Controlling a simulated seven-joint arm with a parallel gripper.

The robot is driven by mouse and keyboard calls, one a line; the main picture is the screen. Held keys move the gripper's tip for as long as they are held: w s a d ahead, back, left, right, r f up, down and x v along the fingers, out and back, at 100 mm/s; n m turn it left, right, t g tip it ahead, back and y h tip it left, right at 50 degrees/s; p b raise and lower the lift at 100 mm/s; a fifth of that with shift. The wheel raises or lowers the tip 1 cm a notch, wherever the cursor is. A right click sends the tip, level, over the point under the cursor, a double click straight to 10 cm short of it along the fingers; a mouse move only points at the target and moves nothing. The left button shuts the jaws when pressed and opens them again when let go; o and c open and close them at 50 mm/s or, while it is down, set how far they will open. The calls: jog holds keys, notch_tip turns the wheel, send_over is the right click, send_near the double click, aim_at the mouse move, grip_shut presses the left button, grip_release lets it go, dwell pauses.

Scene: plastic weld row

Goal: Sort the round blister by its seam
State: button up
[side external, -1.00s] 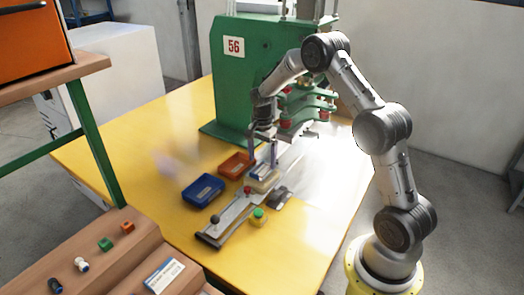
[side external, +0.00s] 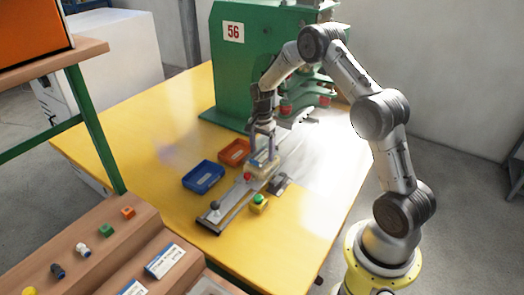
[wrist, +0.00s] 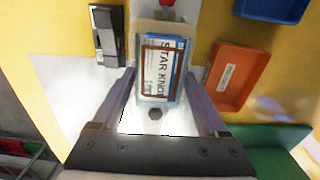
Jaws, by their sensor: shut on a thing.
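The blister pack (wrist: 161,72) has a blue and white card with the letters "STAR KNO" and a brown rectangular outline. It sits at the pale nest (wrist: 150,27) on the metal slide. My gripper (wrist: 160,80) has one finger on each side of the pack and is shut on it. In the side view my gripper (side external: 263,155) points down at the nest, and its fingers partly hide the pack. An orange tray (wrist: 222,93) with a white label and a blue tray (side external: 203,178) stand beside the slide.
A green press (side external: 226,70) marked 56 stands behind. The slide has a red knob (side external: 248,177) and a black-knobbed handle (side external: 215,205). The yellow tabletop is clear at left.

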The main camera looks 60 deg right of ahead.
jog(key=shift+r, duration=2.3)
jog(key=shift+r, duration=0.1)
jog(key=shift+r, duration=2.4)
